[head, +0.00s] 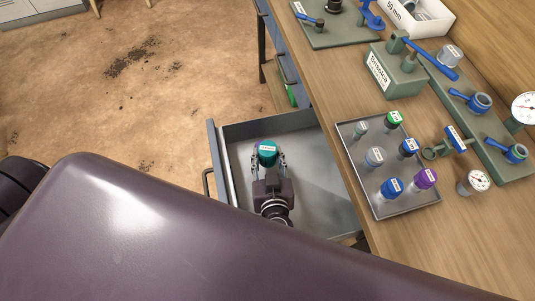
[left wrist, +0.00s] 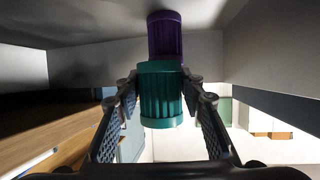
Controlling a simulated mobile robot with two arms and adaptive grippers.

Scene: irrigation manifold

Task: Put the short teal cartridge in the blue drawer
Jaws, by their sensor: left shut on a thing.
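The teal cartridge (head: 267,151) has a labelled top and is over the open drawer in the head view. It also shows as a ribbed teal cylinder in the left wrist view (left wrist: 161,95). My left gripper (head: 268,160) is shut on it, a finger on each side. The drawer (head: 310,195) is pulled out, with a grey inside and a blue-grey front. The gap between cartridge and drawer floor is unclear. A purple ribbed cylinder (left wrist: 164,36) shows just beyond the teal one against a grey surface; the head view does not show it there. My right gripper is not in view.
On the bench right of the drawer, a grey tray (head: 400,212) holds several capped cartridges, including a purple one (head: 425,178). A green manifold block (head: 395,75), valves and gauges stand behind it. The bench edge borders the drawer. Floor at left is open.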

